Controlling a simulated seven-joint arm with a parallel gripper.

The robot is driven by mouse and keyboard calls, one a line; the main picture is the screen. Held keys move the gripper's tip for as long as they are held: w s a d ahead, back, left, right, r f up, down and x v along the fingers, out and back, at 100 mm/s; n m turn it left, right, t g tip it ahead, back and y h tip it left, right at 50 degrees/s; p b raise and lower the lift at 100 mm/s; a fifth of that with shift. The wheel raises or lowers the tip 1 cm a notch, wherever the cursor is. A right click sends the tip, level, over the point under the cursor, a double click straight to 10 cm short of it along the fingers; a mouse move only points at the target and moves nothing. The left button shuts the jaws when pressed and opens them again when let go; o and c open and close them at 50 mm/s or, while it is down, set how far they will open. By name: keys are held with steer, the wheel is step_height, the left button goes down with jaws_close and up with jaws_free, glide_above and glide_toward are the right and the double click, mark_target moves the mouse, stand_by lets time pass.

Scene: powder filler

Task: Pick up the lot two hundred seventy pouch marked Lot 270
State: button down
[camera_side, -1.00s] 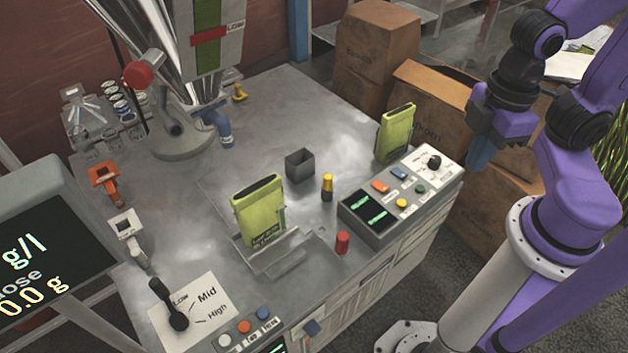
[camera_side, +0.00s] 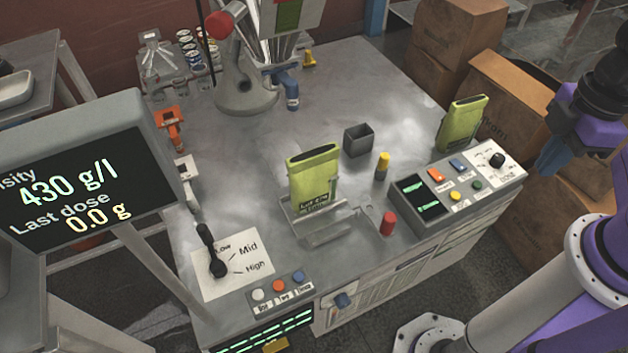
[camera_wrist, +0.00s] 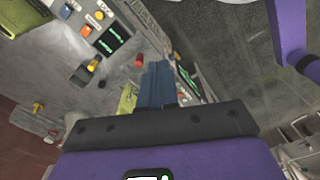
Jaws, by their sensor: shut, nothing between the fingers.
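One yellow-green pouch (camera_side: 314,180) stands upright in a metal holder (camera_side: 325,222) on the bench. Its front label is small and I cannot read its lot number surely. A second yellow-green pouch (camera_side: 463,122) stands behind the button panel at the bench's right side; no lot number is legible on it. My gripper (camera_side: 553,158) is to the right of this second pouch, apart from it and beyond the bench edge. Its blue fingers (camera_wrist: 157,85) are shut and empty. The wrist view shows one pouch (camera_wrist: 22,18) at the upper left and part of another (camera_wrist: 127,99) beside the fingers.
A button panel (camera_side: 440,212) lies in front of the second pouch. A dark open box (camera_side: 358,140), a yellow-topped post (camera_side: 382,165) and a red knob (camera_side: 388,222) stand near the holder. Cardboard boxes (camera_side: 495,105) are behind my gripper. The bench's back middle is clear.

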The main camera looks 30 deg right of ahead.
stand_by(0.3)
steer(key=c, duration=0.8)
jaws_free()
steer(key=shift+o, duration=0.2)
